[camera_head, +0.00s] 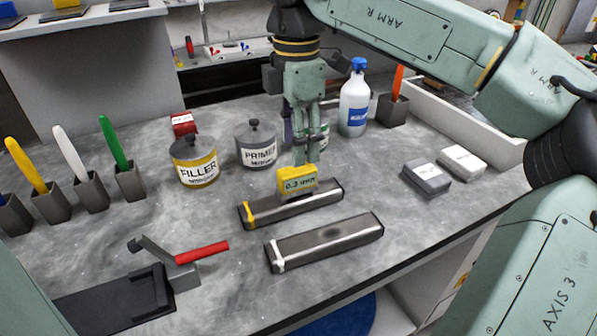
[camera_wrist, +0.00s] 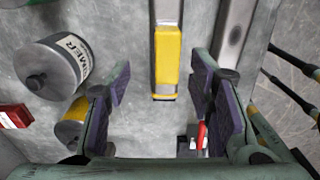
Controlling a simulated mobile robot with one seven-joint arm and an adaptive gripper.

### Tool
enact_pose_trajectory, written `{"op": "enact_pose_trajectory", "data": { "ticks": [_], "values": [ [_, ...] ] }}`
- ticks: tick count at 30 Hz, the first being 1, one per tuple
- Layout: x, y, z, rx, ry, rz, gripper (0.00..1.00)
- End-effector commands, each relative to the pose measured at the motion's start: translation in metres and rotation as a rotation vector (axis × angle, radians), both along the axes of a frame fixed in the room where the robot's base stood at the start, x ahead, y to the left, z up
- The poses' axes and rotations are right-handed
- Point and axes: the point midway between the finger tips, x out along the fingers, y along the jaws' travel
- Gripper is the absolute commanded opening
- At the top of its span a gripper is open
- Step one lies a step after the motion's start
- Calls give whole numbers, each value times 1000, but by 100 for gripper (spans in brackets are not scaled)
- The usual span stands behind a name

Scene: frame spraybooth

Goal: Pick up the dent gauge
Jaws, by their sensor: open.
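The dent gauge (camera_head: 297,181) looks like a small yellow block with a reading of about 0.2 mm on its face. It sits on the rear dark frame tube (camera_head: 262,212). In the wrist view the yellow gauge (camera_wrist: 167,60) lies ahead of the gap between my fingers, near the middle of the picture. My gripper (camera_head: 306,152) points down just above and behind the gauge. In the wrist view my gripper (camera_wrist: 161,85) has its dark pads wide apart, with nothing held between them.
A second tube (camera_head: 328,242) lies in front. Filler (camera_head: 195,165) and primer (camera_head: 256,148) cans stand to the left, a blue-capped bottle (camera_head: 354,105) behind right. Sanding blocks (camera_head: 426,178) lie right; a red-handled clamp (camera_head: 200,252) is front left. The worktop between is clear.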

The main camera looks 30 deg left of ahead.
Motion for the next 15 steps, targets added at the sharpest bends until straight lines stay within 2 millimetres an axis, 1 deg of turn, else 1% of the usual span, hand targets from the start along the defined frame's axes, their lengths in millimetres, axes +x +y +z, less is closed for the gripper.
{"op": "enact_pose_trajectory", "data": {
  "ticks": [1,3,6,11,15],
  "values": [
    [-1,-1,-9,-1,4,3,48],
    [0,-1,-19,0,4,2,48],
    [-1,-1,-29,0,2,2,48],
    [-1,-2,-40,1,4,3,48],
    [-4,-7,-60,1,5,5,48]
  ]
}}
